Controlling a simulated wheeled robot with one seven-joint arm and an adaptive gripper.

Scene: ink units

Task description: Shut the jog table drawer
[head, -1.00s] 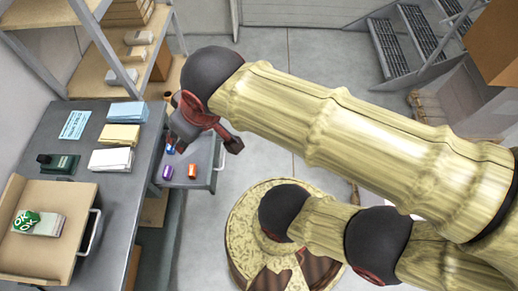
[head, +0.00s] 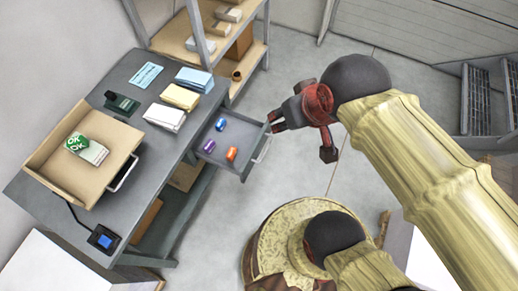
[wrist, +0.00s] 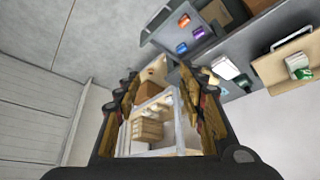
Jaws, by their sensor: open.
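The grey drawer (head: 226,160) of the jog table (head: 138,218) stands pulled out from the table's right side. It holds small blue (head: 221,124), purple (head: 209,146) and orange (head: 232,154) items. Its pale bar handle (head: 263,149) is on the outer front. My gripper (head: 272,122) is open and empty, just off the drawer's far outer corner in the head view; contact cannot be told. In the wrist view the open fingers (wrist: 162,112) frame the shelf behind, and the drawer (wrist: 199,46) lies above and to the right of them.
On the tabletop are a cardboard tray (head: 66,181) with a green-marked stack, paper stacks (head: 180,96), a dark green stamp pad (head: 122,105) and a small blue-screened device (head: 104,238). A wooden shelf rack (head: 190,50) stands beyond the drawer. The floor right of the drawer is clear.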

